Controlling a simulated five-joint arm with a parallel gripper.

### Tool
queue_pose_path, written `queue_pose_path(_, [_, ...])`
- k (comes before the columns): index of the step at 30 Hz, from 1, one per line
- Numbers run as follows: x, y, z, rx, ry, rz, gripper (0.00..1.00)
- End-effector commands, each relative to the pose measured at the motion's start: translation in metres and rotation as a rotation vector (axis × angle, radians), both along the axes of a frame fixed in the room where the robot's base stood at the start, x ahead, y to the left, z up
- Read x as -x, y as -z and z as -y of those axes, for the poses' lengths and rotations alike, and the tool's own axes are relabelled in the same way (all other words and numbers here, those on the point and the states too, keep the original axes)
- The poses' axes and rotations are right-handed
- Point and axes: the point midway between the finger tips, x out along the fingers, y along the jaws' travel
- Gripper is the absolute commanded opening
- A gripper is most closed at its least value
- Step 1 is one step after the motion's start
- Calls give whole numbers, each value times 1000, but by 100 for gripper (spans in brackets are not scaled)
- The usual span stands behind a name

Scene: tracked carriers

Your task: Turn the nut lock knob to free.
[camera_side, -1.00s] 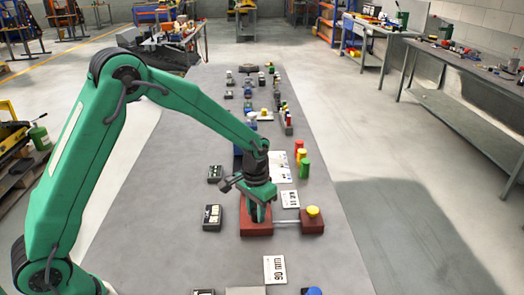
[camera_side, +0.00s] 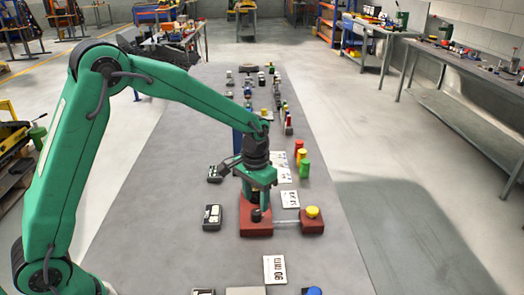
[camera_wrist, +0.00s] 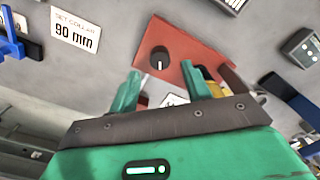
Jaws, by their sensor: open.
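The nut lock knob appears to be the round black knob (camera_wrist: 159,60) with a white pointer line, on a red block (camera_wrist: 190,58). In the wrist view the line points toward the gripper side of the picture. In the side view the knob (camera_side: 256,215) stands on the front part of the red block (camera_side: 257,231). My gripper (camera_wrist: 160,90) is open and empty, its two green fingers apart, with the knob beyond their tips. In the side view my gripper (camera_side: 258,197) is just above and behind the knob and hides part of the block.
A thin rod joins the block to a smaller red block with a yellow cap (camera_side: 312,212) on the right. A "SET COLLAR 90 mm" card (camera_wrist: 75,25) lies nearby. Dark boxes (camera_side: 212,217) stand to the left. Red, yellow and green cylinders (camera_side: 303,158) stand behind. Grey table is bare at far left.

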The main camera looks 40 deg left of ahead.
Motion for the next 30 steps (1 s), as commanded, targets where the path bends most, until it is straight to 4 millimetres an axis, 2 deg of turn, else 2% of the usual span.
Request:
queue_pose_path(3, [0,-15,0,0,0,2,49])
queue_pose_path(9, [0,-29,0,0,0,1,49])
queue_pose_path(22, [0,-31,0,0,-10,0,49])
queue_pose_path(30, [0,-31,0,0,-183,0,49])
